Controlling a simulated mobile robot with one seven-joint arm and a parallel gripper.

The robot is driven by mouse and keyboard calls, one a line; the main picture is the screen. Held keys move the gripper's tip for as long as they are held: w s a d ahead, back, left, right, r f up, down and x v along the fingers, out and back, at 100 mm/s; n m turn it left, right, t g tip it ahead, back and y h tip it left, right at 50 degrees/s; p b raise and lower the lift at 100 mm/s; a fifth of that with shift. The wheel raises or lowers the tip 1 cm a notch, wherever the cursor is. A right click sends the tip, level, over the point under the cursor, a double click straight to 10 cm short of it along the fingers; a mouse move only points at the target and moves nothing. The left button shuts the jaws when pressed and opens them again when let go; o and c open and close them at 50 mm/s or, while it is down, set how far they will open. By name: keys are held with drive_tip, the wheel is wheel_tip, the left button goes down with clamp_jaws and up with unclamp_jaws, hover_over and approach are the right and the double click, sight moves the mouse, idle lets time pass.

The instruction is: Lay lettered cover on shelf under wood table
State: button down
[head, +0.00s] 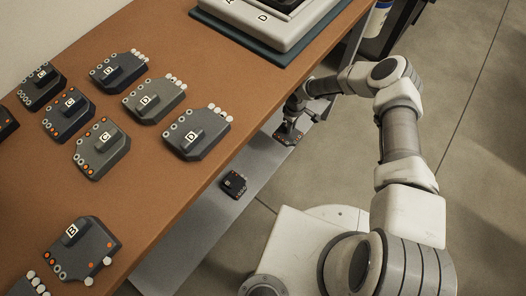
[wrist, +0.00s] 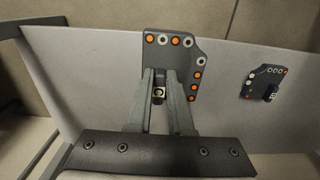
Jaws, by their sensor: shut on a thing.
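The wood table (head: 225,150) runs diagonally through the head view, with a grey shelf (head: 190,237) below its edge. The shelf fills much of the wrist view (wrist: 90,75). My gripper (head: 292,110) reaches in under the table edge. It is shut on the handle of a dark lettered cover (head: 287,137). In the wrist view my fingers (wrist: 160,92) pinch the handle, and its small label looks like C. The held cover's plate (wrist: 178,62) has orange and white round marks along two edges. It is over the shelf; I cannot tell whether it touches.
Another dark cover (head: 234,184) lies on the shelf, also in the wrist view (wrist: 264,82), apart from the held one. Several lettered covers, one marked B (head: 80,247), lie on the tabletop. A large grey device (head: 262,20) stands at the table's far end. Bare shelf lies between the two covers.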

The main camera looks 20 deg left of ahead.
drive_tip(key=shift+a+f, duration=0.2)
drive_tip(key=shift+f, duration=0.1)
drive_tip(key=shift+s+a+f+b, duration=0.85)
drive_tip(key=shift+s+a+f, duration=0.5)
drive_tip(key=shift+f, duration=0.45)
drive_tip(key=shift+s+a+f+b, duration=0.8)
drive_tip(key=shift+s+a+f, duration=0.4)
drive_tip(key=shift+a+f, duration=0.45)
drive_tip(key=shift+s+a+f+b, duration=0.85)
drive_tip(key=shift+s+a+f, duration=0.4)
drive_tip(key=shift+f, duration=0.65)
drive_tip(key=shift+f, duration=0.2)
drive_tip(key=c, duration=0.8)
unclamp_jaws()
